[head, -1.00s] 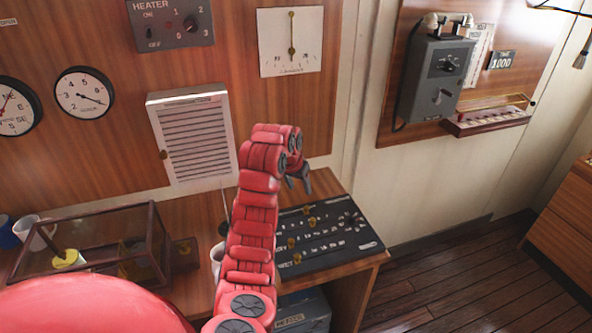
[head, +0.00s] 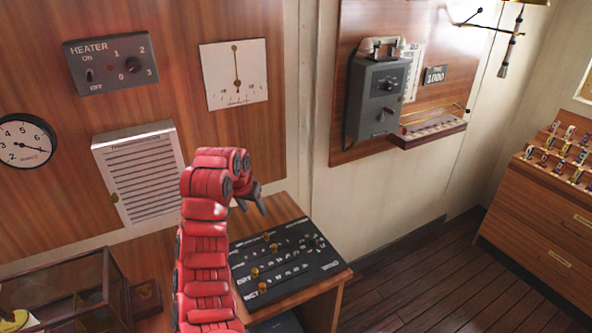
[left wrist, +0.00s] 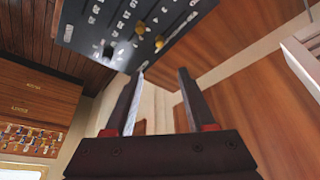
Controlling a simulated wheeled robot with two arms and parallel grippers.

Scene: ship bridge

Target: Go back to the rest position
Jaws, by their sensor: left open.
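My left arm rises red and segmented through the lower middle of the head view. My left gripper (head: 250,204) is at its bent end, above the desk and the black switch panel. In the left wrist view the two dark fingers of the left gripper (left wrist: 155,95) are apart, with nothing seen between them but background. The black switch panel (head: 290,255) with brass knobs lies on the desk just past the gripper; it also shows at the top of the left wrist view (left wrist: 120,32). My right gripper is not seen.
A heater panel (head: 112,64), a white vent (head: 140,178) and a dial (head: 235,75) are on the wood wall. A grey telephone (head: 379,95) hangs further right. A glass case (head: 75,290) stands on the desk at left. The floor (head: 420,280) at right is clear.

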